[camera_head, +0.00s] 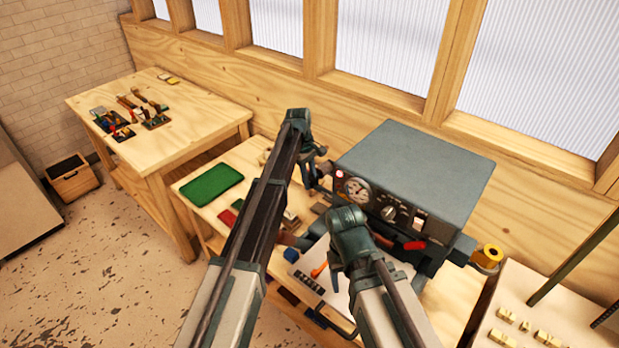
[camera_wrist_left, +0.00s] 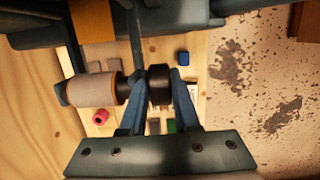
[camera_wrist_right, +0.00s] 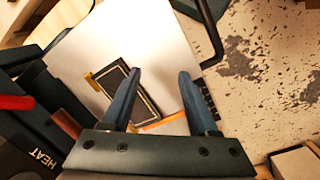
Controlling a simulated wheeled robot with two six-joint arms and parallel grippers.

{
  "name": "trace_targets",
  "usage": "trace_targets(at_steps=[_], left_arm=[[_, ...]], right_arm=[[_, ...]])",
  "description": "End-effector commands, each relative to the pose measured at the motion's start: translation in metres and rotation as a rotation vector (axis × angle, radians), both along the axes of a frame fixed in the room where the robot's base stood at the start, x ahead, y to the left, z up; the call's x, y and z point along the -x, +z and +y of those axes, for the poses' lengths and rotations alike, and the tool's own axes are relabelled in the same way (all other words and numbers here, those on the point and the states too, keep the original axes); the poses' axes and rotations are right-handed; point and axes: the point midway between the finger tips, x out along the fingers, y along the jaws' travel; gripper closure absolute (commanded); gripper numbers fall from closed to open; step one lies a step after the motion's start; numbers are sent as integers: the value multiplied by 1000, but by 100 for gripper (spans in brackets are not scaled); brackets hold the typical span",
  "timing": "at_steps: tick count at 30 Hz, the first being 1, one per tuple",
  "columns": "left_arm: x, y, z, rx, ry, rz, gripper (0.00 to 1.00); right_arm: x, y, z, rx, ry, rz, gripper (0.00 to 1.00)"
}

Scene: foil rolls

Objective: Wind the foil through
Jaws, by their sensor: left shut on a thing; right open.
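My left gripper (camera_wrist_left: 158,80) is shut on a black knob (camera_wrist_left: 159,72) at the end of a dark spindle. A pale tan roll (camera_wrist_left: 95,90) sits on the same spindle, left of the fingers. An orange strip (camera_wrist_left: 92,20) that looks like foil shows above the roll; whether they touch I cannot tell. In the head view a grey press (camera_head: 415,165) with a gauge stands on the bench, and a gold roll (camera_head: 488,256) sits at its right. My right gripper (camera_wrist_right: 158,85) is open and empty above a pale plate (camera_wrist_right: 150,45) with a dark framed card (camera_wrist_right: 128,88).
An orange-handled tool (camera_head: 319,270) lies on the pale surface before the press. A green mat (camera_head: 212,182) lies left on the bench. My arms hide part of the bench.

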Motion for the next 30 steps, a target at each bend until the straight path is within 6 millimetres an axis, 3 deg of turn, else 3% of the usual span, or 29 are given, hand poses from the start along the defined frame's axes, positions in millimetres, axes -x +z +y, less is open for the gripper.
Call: trace_targets(at_steps=[11, 12, 17, 30], left_arm=[[0, 0, 0, -42, -1, -31, 100], [0, 0, 0, -42, -1, -31, 68], [0, 0, 0, -42, -1, -31, 40], [0, 5, 0, -41, 0, -30, 40]], right_arm=[[0, 2, 0, 0, 0, 0, 40], [0, 2, 0, 0, 0, 0, 40], [0, 2, 0, 0, 0, 0, 40], [0, 7, 0, 0, 1, 0, 40]])
